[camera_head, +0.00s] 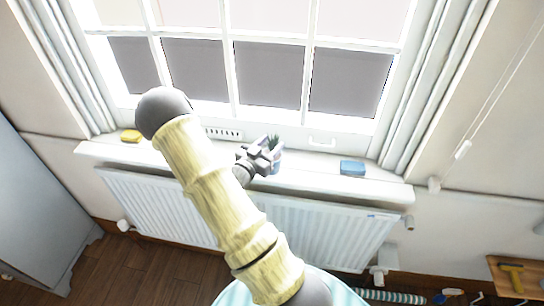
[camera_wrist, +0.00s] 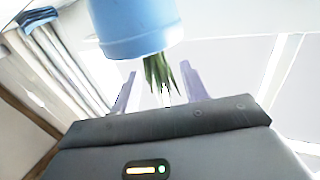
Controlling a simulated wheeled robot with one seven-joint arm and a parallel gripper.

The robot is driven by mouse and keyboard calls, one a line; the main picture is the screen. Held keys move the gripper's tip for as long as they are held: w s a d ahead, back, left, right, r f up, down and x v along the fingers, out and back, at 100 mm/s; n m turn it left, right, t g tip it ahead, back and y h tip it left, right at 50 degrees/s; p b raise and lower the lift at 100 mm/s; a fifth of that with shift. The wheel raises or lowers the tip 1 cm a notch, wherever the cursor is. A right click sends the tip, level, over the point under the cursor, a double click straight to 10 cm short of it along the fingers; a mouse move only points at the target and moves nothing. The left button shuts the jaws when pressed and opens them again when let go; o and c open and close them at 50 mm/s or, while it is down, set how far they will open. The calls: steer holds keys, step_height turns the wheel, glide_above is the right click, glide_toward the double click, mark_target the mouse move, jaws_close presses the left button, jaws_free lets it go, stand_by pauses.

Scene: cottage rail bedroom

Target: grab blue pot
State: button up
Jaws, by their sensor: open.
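The blue pot (camera_head: 277,162) stands on the white window sill, with a spiky green plant in it. In the head view my gripper (camera_head: 264,154) is right at the pot and covers its left part. In the wrist view the light blue pot (camera_wrist: 137,28) fills the top middle, upside down in the picture, its green leaves (camera_wrist: 158,72) pointing down. My gripper's two fingers (camera_wrist: 158,78) are spread apart, one on each side of the leaves. The pot's body appears beyond the fingertips; I cannot tell whether they touch it.
On the sill (camera_head: 318,181) a blue block (camera_head: 352,168) lies to the right and a yellow block (camera_head: 131,136) far left. The window (camera_head: 270,75) is close behind. A white radiator (camera_head: 330,232) is below. A wooden table (camera_head: 520,270) with a hammer is lower right.

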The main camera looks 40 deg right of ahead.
steer(key=shift+x, duration=0.9)
jaws_close()
